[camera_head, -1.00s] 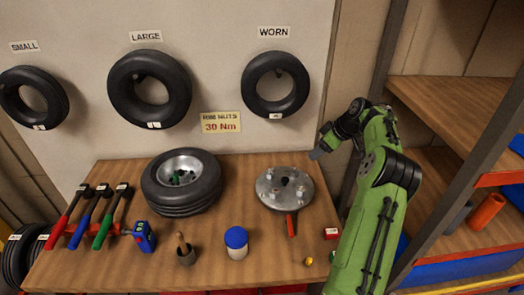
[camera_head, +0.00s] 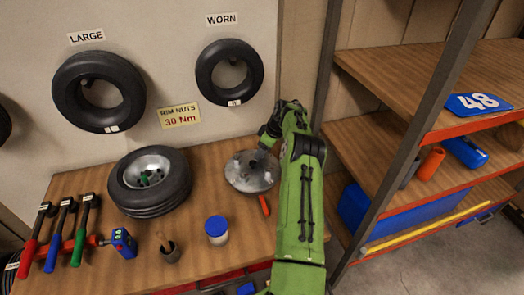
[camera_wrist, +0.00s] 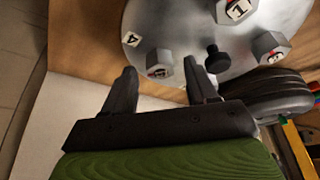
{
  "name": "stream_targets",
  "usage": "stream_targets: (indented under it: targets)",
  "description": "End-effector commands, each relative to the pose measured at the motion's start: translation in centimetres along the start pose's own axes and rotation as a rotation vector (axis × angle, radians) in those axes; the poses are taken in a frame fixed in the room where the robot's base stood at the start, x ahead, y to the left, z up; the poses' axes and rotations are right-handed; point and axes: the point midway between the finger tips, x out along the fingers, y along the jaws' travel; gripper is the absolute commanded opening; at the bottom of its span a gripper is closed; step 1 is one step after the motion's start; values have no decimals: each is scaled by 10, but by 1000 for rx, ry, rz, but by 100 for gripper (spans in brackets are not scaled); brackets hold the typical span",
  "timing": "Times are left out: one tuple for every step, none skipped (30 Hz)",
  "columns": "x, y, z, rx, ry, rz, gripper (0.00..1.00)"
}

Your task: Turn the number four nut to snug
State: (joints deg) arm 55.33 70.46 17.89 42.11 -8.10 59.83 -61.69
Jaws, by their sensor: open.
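A round grey metal rim plate (camera_head: 240,182) lies on the bench, partly hidden by my arm in the head view. In the wrist view the plate (camera_wrist: 195,25) fills the top, with a white tag reading 4 (camera_wrist: 131,39) near its left edge. A grey hex nut (camera_wrist: 160,63) with a small, unreadable end label stands beside that tag. Another nut (camera_wrist: 235,10) is labelled 1, and a third (camera_wrist: 270,47) is at the right. My gripper (camera_wrist: 160,72) is open, its fingers appearing either side of the nut by tag 4; contact cannot be told.
A dark knob (camera_wrist: 214,58) stands on the plate close to my right finger. An orange handle (camera_head: 264,205) sticks out in front of the plate. Shelving (camera_head: 430,130) stands at the right.

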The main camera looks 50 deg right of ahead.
Motion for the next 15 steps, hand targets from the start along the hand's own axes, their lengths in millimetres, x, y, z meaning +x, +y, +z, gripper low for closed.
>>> stream_targets:
  targets:
    - [5,0,-1,-1,1,0,57]
    - [7,0,-1,-1,1,1,57]
    - [9,0,-1,-1,1,1,57]
    - [10,0,-1,-1,1,1,57]
    - [10,0,-1,-1,1,1,57]
    - [10,0,-1,-1,1,2,57]
    - [10,0,-1,-1,1,2,57]
    - [10,0,-1,-1,1,2,57]
    - [10,0,-1,-1,1,1,57]
    - [10,0,-1,-1,1,1,57]
    - [10,0,-1,-1,1,1,54]
    - [10,0,-1,-1,1,1,48]
    - [10,0,-1,-1,1,1,44]
    - [10,0,-1,-1,1,1,39]
    - [10,0,-1,-1,1,1,33]
